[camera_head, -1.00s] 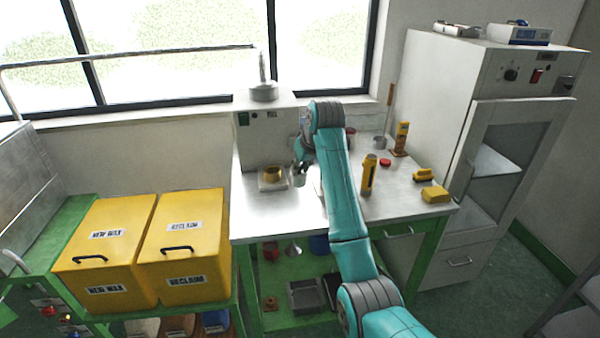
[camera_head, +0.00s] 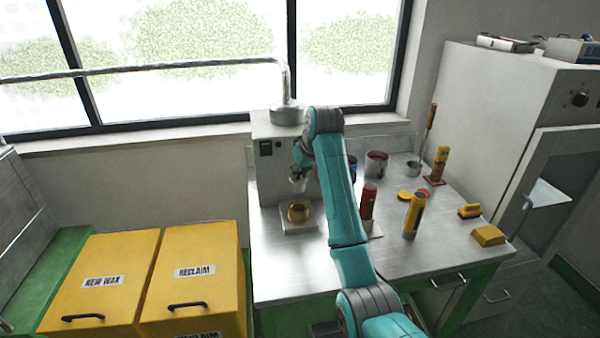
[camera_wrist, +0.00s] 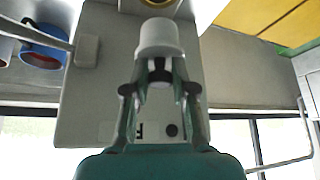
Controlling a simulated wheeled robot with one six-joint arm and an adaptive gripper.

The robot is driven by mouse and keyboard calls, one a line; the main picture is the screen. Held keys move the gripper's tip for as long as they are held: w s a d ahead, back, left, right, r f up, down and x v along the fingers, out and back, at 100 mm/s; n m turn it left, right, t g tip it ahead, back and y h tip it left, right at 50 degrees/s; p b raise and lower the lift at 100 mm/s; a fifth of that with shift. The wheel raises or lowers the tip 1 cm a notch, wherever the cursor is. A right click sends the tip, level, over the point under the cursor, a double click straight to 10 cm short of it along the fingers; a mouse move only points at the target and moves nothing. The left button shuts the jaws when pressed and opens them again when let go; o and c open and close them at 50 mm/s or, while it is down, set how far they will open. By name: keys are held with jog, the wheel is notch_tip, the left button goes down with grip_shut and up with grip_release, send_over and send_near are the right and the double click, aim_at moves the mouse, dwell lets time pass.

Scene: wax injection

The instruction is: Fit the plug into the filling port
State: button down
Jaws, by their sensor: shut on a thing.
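My gripper (camera_head: 299,172) is shut on a pale grey, round plug-like piece (camera_wrist: 160,38), which juts beyond the fingertips in the wrist view. In the head view this piece (camera_head: 298,185) hangs in front of the grey machine (camera_head: 262,180), above a brass-coloured ring-shaped cup (camera_head: 299,212) on a pale plate (camera_head: 290,227). The piece is apart from the cup, whose rim shows at the top of the wrist view (camera_wrist: 158,3). A round metal fitting (camera_head: 287,115) sits on top of the machine. I cannot tell which opening is the filling port.
Right of my arm stand a red canister (camera_head: 367,208) and a yellow canister (camera_head: 414,215). Mugs (camera_head: 376,163) stand at the back of the steel table (camera_head: 285,275). Yellow bins (camera_head: 190,265) are at the left and a cabinet at the right. The table's front left is clear.

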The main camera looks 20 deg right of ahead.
aim_at(302, 184)
jog(key=shift+s+f, duration=0.1)
jog(key=shift+f, duration=2.8)
jog(key=shift+f, duration=2.3)
jog(key=c, duration=0.9)
grip_release()
jog(key=v, duration=1.2)
